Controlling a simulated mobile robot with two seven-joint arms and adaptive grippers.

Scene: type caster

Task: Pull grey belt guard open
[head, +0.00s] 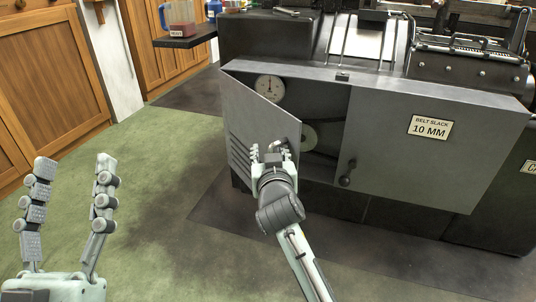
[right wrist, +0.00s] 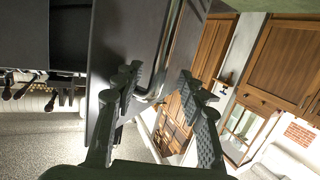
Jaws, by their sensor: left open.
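The grey belt guard (head: 258,112) is a hinged panel at the left of the machine's grey housing. It stands partly open, swung outward from its left side, with slots low on its face. My right gripper (head: 270,153) is at its lower free edge, by a bent metal handle (head: 279,146). In the right wrist view the handle (right wrist: 152,97) lies between my right gripper's spread fingers (right wrist: 160,80), and I see no firm grip. The guard's edge (right wrist: 104,85) is beside the left finger there. My left gripper (head: 73,190) is open and empty above the green floor, far from the guard.
Inside the opening are a white dial gauge (head: 270,88) and a pulley (head: 307,136). The fixed housing (head: 440,155) has a "BELT SLACK 10 MM" label (head: 430,127) and a black knob (head: 346,180). Green floor (head: 165,190) left of the guard is clear; wooden cabinets (head: 45,85) stand beyond.

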